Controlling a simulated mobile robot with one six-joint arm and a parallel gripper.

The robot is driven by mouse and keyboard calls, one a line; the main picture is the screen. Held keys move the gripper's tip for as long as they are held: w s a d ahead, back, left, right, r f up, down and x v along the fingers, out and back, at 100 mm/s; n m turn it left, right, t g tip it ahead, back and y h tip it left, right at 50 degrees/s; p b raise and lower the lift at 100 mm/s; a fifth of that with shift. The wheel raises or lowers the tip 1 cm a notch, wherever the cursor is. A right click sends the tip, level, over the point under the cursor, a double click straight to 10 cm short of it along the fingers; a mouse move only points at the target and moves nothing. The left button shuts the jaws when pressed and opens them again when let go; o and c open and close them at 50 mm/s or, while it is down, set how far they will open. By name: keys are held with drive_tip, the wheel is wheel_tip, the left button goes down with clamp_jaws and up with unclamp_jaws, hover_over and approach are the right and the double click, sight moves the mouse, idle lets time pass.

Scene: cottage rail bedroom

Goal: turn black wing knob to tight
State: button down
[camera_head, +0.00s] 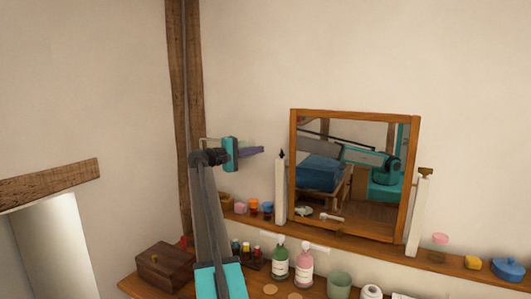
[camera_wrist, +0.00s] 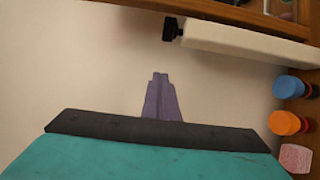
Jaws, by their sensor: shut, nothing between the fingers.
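The black wing knob (camera_head: 281,154) sits at the top of the left white post (camera_head: 280,190) beside the tilting mirror. In the wrist view the knob (camera_wrist: 172,28) shows at the top, on the end of the white post (camera_wrist: 245,42), which lies sideways in that picture. My gripper (camera_head: 262,150) is shut and empty, its purple fingers just left of the knob with a small gap. In the wrist view the fingertips (camera_wrist: 160,74) point toward the knob and are apart from it. Whether the knob is tight cannot be told.
The wood-framed mirror (camera_head: 352,218) stands on a shelf, with a brown knob (camera_head: 425,171) on its right post. Small jars (camera_wrist: 286,122) stand left of the left post. Bottles (camera_head: 280,264), a wooden box (camera_head: 164,266) and a green cup (camera_head: 339,285) stand below.

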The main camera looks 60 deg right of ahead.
drive_tip(key=w+a+b, duration=0.1)
drive_tip(key=w+a, duration=0.3)
drive_tip(key=w, duration=0.2)
drive_tip(key=c, duration=2.5)
unclamp_jaws()
